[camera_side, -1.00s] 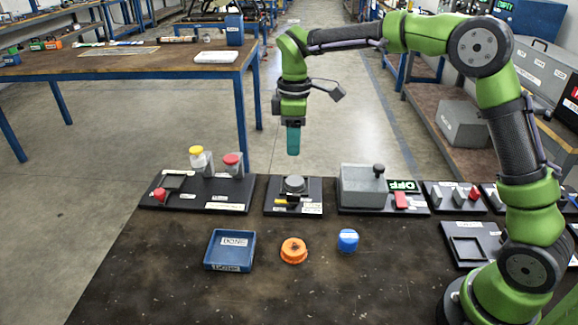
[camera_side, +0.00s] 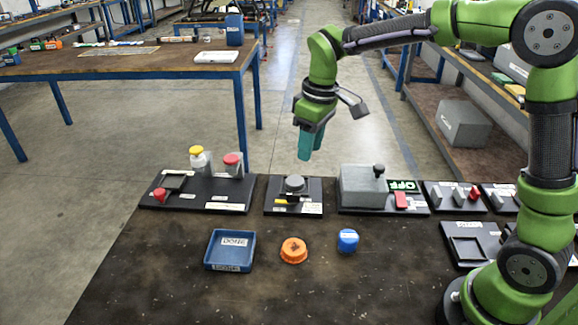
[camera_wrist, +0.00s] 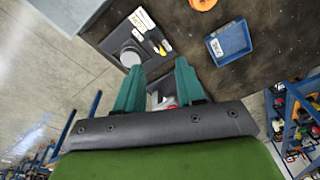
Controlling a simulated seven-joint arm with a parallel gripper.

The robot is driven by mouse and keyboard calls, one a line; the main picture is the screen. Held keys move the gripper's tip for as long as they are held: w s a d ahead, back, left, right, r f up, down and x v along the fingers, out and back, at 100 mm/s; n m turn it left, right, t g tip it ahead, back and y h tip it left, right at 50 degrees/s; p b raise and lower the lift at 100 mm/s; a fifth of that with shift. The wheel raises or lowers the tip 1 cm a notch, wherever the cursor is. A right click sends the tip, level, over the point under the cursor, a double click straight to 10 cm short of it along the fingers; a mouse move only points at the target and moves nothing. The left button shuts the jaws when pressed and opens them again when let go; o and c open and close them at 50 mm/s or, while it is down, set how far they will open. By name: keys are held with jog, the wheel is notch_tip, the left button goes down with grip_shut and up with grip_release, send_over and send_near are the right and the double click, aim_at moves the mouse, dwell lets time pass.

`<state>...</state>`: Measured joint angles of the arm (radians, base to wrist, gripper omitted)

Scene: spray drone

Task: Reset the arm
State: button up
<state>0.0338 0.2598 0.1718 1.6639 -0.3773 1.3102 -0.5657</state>
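My gripper (camera_side: 311,143) hangs above the back edge of the dark table, over the station with a grey round knob (camera_side: 294,184). In the wrist view its two teal fingers (camera_wrist: 160,82) stand apart with nothing held between them. It is slightly tilted in the side view. Below it on the table are a blue tray labelled DONE (camera_side: 229,250), an orange cap (camera_side: 293,250) and a blue cap (camera_side: 348,240). The tray also shows in the wrist view (camera_wrist: 229,42).
A black panel (camera_side: 198,192) with yellow and red parts stands at left. A grey box station (camera_side: 362,186) with a lever and OFF label stands at right, beside small switch panels (camera_side: 455,198). The front middle of the table is clear. A wooden bench (camera_side: 130,62) stands behind.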

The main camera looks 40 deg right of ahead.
jog(key=s+d+r+m+t, duration=0.1)
jog(key=s+r+m+t, duration=0.1)
jog(key=s, duration=0.7)
jog(key=s+d+r+m+t+y, duration=0.1)
jog(key=s+m+t, duration=0.3)
jog(key=s, duration=0.6)
jog(key=shift+r+m, duration=0.75)
jog(key=shift+m, duration=0.15)
